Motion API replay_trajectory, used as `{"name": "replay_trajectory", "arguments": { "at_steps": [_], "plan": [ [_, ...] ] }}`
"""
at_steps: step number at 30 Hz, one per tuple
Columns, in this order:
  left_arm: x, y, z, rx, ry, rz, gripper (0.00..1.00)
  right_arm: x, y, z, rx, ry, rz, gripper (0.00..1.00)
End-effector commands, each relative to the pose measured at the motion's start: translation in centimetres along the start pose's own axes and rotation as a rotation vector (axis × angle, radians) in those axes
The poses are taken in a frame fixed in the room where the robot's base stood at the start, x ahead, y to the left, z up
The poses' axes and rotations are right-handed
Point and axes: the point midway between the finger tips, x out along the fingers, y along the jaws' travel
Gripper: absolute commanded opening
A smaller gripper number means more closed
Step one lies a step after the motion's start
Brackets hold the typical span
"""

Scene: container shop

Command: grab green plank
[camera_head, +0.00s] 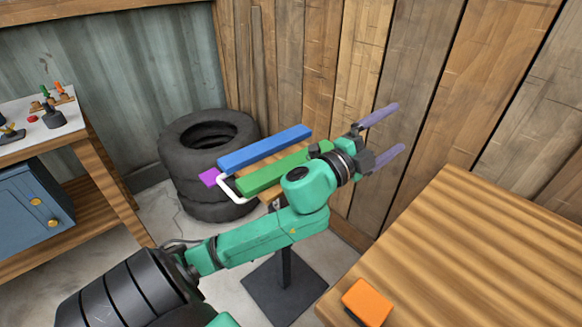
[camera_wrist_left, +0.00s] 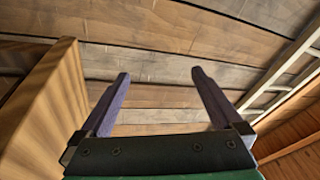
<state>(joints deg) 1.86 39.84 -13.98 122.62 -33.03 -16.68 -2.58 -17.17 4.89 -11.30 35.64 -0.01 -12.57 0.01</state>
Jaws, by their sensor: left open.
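The green plank (camera_head: 268,175) lies beside a blue plank (camera_head: 264,148) on a small stand in the head view. My left arm passes in front of the stand and hides the right part of the green plank. My left gripper (camera_head: 393,129) is open and empty, to the right of the planks, with its purple fingers pointing right toward the wooden wall. In the left wrist view the left gripper (camera_wrist_left: 160,90) shows two spread purple fingers with nothing between them. The green plank is not in the wrist view. My right gripper is not in view.
A purple piece (camera_head: 209,177) and a white bar (camera_head: 228,192) are at the stand's left end. Stacked tires (camera_head: 180,150) stand behind it. A wooden table (camera_head: 480,240) with an orange block (camera_head: 367,301) is at right. A workbench (camera_head: 105,175) is at left.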

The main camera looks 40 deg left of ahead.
Motion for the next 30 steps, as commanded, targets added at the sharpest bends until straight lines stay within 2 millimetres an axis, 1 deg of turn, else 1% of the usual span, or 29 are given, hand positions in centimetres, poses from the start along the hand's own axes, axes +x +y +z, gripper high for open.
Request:
{"name": "replay_trajectory", "arguments": {
  "at_steps": [1,2,3,4,5,6,7,8,9,10,11,12,14,15,16,18,20,21,22,23,28,29,30],
  "plan": [
    [0.7,-1.6,-2.1,0.122,0.109,-0.026,1.0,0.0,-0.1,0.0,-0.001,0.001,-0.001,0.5],
    [0.9,-2.3,-3.5,0.202,0.184,-0.035,1.0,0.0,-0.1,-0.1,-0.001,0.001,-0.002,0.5],
    [1.1,-2.9,-5.3,0.317,0.286,-0.04,1.0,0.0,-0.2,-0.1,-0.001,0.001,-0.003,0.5],
    [1.0,-3.1,-6.5,0.411,0.363,-0.037,1.0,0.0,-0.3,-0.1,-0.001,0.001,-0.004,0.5],
    [0.9,-3.1,-7.5,0.51,0.442,-0.026,1.0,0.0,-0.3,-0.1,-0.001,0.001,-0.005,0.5],
    [0.5,-2.8,-8.5,0.655,0.548,0.005,1.0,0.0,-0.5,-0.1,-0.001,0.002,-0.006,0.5],
    [0.0,-2.3,-8.8,0.772,0.628,0.044,1.0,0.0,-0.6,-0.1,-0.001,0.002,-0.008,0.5],
    [-0.6,-1.8,-8.5,0.893,0.703,0.097,1.0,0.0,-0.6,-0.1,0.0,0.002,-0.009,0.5],
    [-1.5,-1.0,-7.1,1.054,0.793,0.197,1.0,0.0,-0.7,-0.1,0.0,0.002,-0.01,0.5],
    [-2.5,-0.7,-5.4,1.17,0.847,0.293,1.0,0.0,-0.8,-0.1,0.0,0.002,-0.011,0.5],
    [-3.5,-0.6,-3.1,1.273,0.888,0.403,1.0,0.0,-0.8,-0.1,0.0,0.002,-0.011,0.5],
    [-5.2,-1.1,0.3,1.384,0.92,0.564,1.0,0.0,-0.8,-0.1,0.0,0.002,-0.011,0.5],
    [-8.3,-2.9,5.5,1.484,0.928,0.809,1.0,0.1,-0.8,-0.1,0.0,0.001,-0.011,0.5],
    [-10.5,-4.4,8.4,1.513,0.914,0.957,1.0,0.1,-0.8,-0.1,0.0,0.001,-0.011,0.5],
    [-12.1,-5.6,10.1,1.517,0.9,1.055,1.0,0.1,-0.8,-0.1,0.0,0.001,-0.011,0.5],
    [-15.3,-7.8,12.9,1.503,0.866,1.224,1.0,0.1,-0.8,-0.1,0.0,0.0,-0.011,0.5],
    [-16.9,-8.8,14.1,1.485,0.847,1.305,1.0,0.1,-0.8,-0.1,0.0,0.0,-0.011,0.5],
    [-17.5,-8.8,14.5,1.476,0.842,1.333,1.0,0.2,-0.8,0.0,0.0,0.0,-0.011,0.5],
    [-17.7,-8.6,14.8,1.472,0.842,1.343,1.0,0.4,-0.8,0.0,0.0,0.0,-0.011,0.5],
    [-17.8,-8.0,15.0,1.47,0.843,1.348,1.0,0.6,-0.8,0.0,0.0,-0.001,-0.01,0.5],
    [-17.0,-3.8,16.4,1.47,0.849,1.344,1.0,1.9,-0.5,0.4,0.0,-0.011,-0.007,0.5],
    [-16.9,-3.1,16.6,1.47,0.849,1.344,1.0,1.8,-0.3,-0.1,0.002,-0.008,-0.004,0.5],
    [-16.7,-2.2,16.9,1.471,0.849,1.343,1.0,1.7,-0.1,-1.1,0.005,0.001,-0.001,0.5]
  ]
}}
